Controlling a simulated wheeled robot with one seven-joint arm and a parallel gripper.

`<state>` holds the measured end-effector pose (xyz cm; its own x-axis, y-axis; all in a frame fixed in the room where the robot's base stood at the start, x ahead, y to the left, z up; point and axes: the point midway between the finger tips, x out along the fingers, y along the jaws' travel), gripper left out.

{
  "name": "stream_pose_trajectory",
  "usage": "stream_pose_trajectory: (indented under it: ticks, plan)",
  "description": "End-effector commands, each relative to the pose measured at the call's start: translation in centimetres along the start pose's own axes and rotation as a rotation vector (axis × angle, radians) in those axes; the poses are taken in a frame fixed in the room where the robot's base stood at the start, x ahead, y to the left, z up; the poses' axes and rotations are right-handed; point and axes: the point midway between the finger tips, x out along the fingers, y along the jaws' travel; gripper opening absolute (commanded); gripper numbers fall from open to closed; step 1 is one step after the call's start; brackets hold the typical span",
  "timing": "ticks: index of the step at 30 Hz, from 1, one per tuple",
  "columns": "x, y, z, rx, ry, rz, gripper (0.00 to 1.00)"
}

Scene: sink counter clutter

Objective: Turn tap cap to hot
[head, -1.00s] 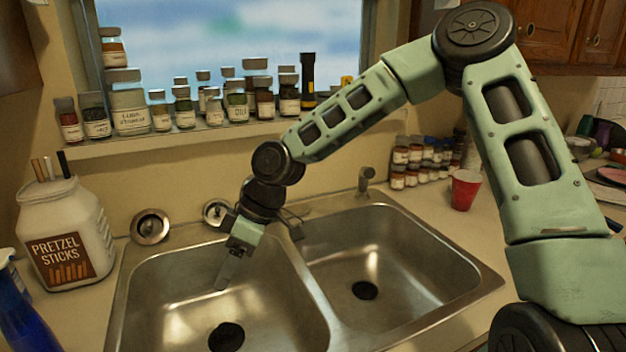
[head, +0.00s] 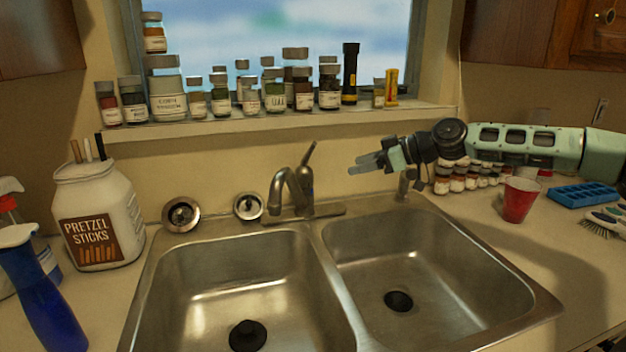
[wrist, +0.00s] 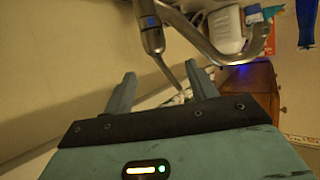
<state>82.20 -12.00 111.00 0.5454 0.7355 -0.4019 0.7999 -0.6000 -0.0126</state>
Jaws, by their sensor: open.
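The tap (head: 305,192) is dark metal and stands behind the divider of the double sink, its spout curving to the left. Its cap lever (head: 309,154) points up and slightly right. My gripper (head: 358,164) is open and empty, to the right of the lever, with its fingers pointing left towards it. A gap shows between the fingertips and the tap. In the wrist view the tap body (wrist: 151,33) is at the top, and the lever (wrist: 169,72) slants down towards the space between my two fingers (wrist: 162,88).
The double sink (head: 335,262) lies below. Jars (head: 275,95) line the window sill behind. A small dispenser (head: 404,185) stands below my wrist, with small jars (head: 458,180) and a red cup (head: 519,200) to the right. A pretzel jar (head: 98,213) stands left.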

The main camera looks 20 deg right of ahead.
Motion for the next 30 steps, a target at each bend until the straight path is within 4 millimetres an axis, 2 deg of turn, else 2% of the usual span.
stream_pose_trajectory:
  ticks: [3, 8, 24, 30]
  plan:
    - [-0.6, 1.1, 0.0, -0.004, 0.023, 0.023, 0.57]
    - [1.2, 1.1, -0.3, -0.004, 0.024, 0.021, 0.57]
    - [12.3, 1.2, -0.6, -0.003, 0.022, 0.019, 0.57]
    - [15.2, 1.4, -0.5, -0.002, 0.022, 0.022, 0.57]
